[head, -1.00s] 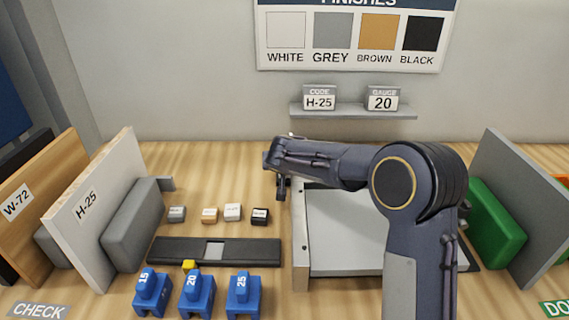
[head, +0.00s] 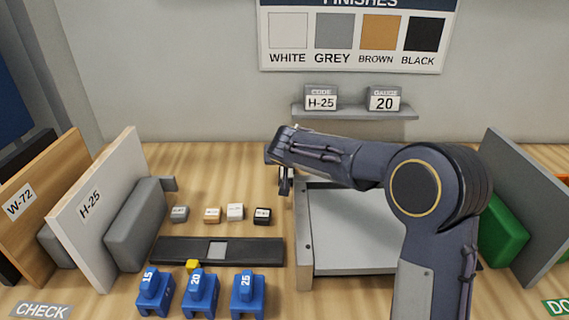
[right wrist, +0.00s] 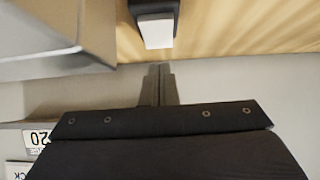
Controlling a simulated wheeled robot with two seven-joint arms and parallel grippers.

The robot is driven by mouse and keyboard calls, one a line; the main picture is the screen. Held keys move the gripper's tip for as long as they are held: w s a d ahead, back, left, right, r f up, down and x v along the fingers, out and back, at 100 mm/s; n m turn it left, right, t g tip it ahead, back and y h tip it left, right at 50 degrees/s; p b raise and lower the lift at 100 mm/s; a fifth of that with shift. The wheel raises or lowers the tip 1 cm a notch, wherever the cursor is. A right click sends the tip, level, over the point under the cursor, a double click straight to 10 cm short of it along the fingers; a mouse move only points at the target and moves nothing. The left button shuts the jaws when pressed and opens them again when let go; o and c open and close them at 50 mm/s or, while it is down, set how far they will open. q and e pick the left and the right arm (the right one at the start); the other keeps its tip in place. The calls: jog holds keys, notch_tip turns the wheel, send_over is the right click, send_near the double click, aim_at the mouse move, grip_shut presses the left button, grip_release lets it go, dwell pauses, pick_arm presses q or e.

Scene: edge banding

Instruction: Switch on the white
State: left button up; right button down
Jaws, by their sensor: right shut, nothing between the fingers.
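A small white block (head: 235,211) stands on the table in the head view, between a brown block (head: 212,215) and a black block (head: 262,215). A grey block (head: 179,213) is farther left. My right gripper (head: 286,188) hangs just beyond and to the right of the black block, by the left wall of a grey machine tray (head: 360,235). In the right wrist view its fingers (right wrist: 162,84) are shut and empty. They are close to a dark object with a white face (right wrist: 156,32); which object this is, I cannot tell. My left gripper is not in view.
A dark strip (head: 170,250) lies before the blocks, with several blue numbered pieces (head: 200,298) in front. Panels marked H-25 (head: 75,235) and W-72 (head: 30,185) stand left. A grey panel (head: 525,210) stands right.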

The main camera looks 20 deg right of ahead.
jog(key=b+v, duration=0.1)
jog(key=v, duration=0.1)
jog(key=shift+a+r, duration=0.2)
jog(key=shift+r, duration=0.15)
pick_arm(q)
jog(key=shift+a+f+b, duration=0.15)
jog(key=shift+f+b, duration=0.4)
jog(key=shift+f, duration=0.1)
pick_arm(e)
jog(key=v, duration=0.8)
jog(key=shift+s, duration=0.3)
jog(key=shift+d+f, duration=0.15)
jog(key=shift+d, duration=0.1)
